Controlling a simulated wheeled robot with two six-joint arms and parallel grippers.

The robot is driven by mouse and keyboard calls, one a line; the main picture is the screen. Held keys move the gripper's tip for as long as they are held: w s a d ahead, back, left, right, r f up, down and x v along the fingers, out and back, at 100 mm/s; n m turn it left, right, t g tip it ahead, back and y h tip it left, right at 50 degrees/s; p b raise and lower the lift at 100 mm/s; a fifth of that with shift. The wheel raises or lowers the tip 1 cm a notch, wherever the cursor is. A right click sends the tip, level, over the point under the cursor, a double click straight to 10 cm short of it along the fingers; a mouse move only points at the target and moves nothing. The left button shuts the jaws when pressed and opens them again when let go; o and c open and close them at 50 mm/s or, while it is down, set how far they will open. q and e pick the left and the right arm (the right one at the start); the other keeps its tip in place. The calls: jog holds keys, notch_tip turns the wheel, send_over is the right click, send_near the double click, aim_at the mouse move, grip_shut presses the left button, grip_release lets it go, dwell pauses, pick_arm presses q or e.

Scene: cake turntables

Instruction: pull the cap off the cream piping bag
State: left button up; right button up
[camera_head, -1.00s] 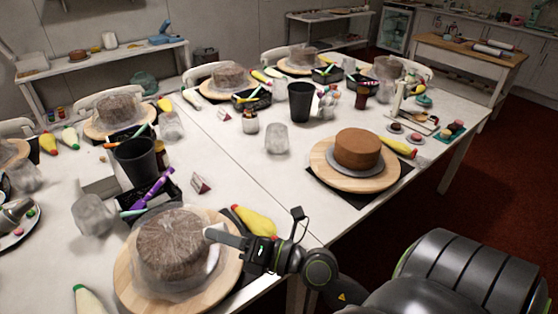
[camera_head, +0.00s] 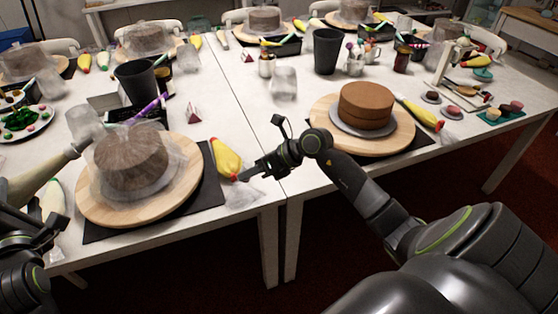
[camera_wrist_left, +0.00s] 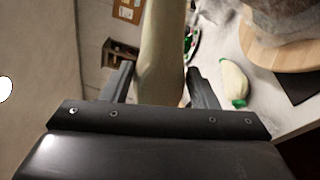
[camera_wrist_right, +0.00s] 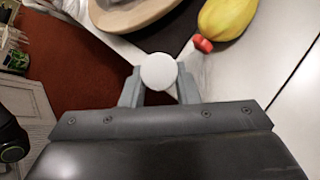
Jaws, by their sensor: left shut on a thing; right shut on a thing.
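A long cream piping bag (camera_head: 38,181) comes up from my left gripper (camera_head: 20,222) at the left edge of the head view. In the left wrist view the cream bag (camera_wrist_left: 162,50) stands between the shut fingers of that gripper (camera_wrist_left: 160,92). My right gripper (camera_head: 245,174) is shut on a small white round piece (camera_wrist_right: 158,71), which looks like a cap. It is held over the front table edge, well apart from the cream bag. The bag's far end lies against the wrapped cake's left side in the head view, and I cannot tell its details.
A yellow bag (camera_head: 226,157) with a red cap lies close to my right gripper. A wrapped cake (camera_head: 130,160) stands on a wooden turntable (camera_head: 190,190). A brown cake (camera_head: 367,104) stands at right. Another cream bag (camera_wrist_left: 234,80) with a green tip lies on the table.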

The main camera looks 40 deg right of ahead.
jog(key=w+d+f+b, duration=0.1)
jog(key=d, duration=0.1)
jog(key=w+d+f+n+h+b, duration=0.1)
jog(key=d, duration=0.1)
jog(key=w+d+f+n+g+h+b, duration=0.1)
jog(key=w, duration=0.1)
jog(key=shift+d+f, duration=0.15)
jog(key=shift+d, duration=0.25)
jog(key=shift+n+g+h, duration=0.3)
jog(key=shift+n+h, duration=0.6)
jog(key=d+b, duration=0.1)
jog(key=d, duration=0.1)
jog(key=w+d+b, duration=0.2)
jog(key=d, duration=0.1)
jog(key=shift+d, duration=0.35)
jog(key=shift+d+r, duration=0.3)
jog(key=shift+d, duration=0.15)
jog(key=shift+f+b, duration=1.8)
jog(key=shift+f, duration=0.85)
pick_arm(q)
jog(key=w+f, duration=0.2)
jog(key=f, duration=0.6)
jog(key=w+f, duration=0.3)
jog(key=f, duration=0.5)
jog(key=shift+b, duration=0.35)
pick_arm(e)
jog(key=shift+f, duration=0.45)
